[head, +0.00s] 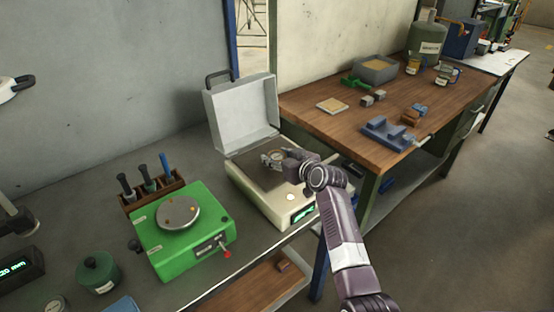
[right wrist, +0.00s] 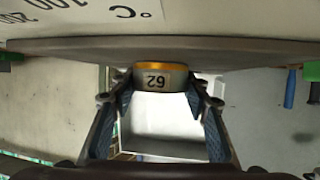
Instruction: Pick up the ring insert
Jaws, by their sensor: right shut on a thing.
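The ring insert (right wrist: 160,78) shows in the right wrist view as a short metal ring with an orange edge and an upside-down label "62". My right gripper (right wrist: 160,100) is shut on it, with one finger on each side. In the head view the right gripper (head: 268,158) is over the dark top of the cream device (head: 283,207), and the ring insert (head: 276,154) shows small at its fingertips. I cannot tell whether the ring touches the dark top. My left gripper is not in view.
The device's grey lid (head: 242,115) stands open behind the gripper. A green device (head: 185,245) with a round plate and a tool rack (head: 150,190) stand to the left. A wooden bench (head: 340,118) with blocks and a grey bin (head: 375,69) is at right.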

